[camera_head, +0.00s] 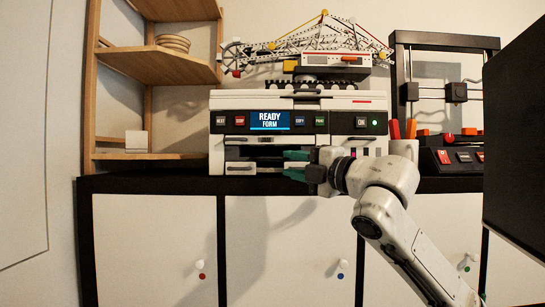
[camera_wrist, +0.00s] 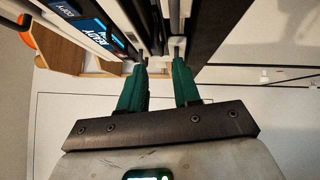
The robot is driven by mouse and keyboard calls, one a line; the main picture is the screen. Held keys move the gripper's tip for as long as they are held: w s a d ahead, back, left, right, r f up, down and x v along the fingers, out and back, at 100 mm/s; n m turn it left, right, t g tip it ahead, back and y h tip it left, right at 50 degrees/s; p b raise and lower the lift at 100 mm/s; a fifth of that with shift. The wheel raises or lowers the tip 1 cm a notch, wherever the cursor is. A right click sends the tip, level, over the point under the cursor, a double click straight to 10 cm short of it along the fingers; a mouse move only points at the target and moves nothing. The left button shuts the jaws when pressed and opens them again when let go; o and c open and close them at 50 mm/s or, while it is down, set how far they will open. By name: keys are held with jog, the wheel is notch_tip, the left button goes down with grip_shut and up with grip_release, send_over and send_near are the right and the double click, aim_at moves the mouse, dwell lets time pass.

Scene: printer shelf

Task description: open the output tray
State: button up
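The white and black printer (camera_head: 290,100) stands on the cabinet top, its screen reading "READY FORM". The output tray, which I take to be the low white front piece with a dark handle (camera_head: 241,168), sits at the bottom left of the printer front. It looks pushed in. My gripper (camera_head: 284,165) is in front of the printer's lower middle, to the right of that handle. In the wrist view my gripper (camera_wrist: 159,60) has its two green fingers apart, with tips close to the printer front. I see nothing held; whether the tips touch the printer I cannot tell.
Wooden shelves (camera_head: 160,65) with a stack of bowls stand left of the printer. A model crane (camera_head: 305,55) sits on top of it. A pen cup (camera_head: 405,148) and a black-framed machine (camera_head: 445,90) stand to the right. A large dark panel (camera_head: 515,145) fills the right edge.

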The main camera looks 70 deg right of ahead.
aim_at(270, 159)
jog(key=p+x, duration=0.2)
jog(key=x, duration=0.4)
jog(key=shift+w+d+r, duration=0.1)
jog(key=shift+w+d, duration=0.05)
jog(key=shift+w, duration=0.15)
jog(key=shift+c, duration=0.4)
grip_shut()
dwell(0.7)
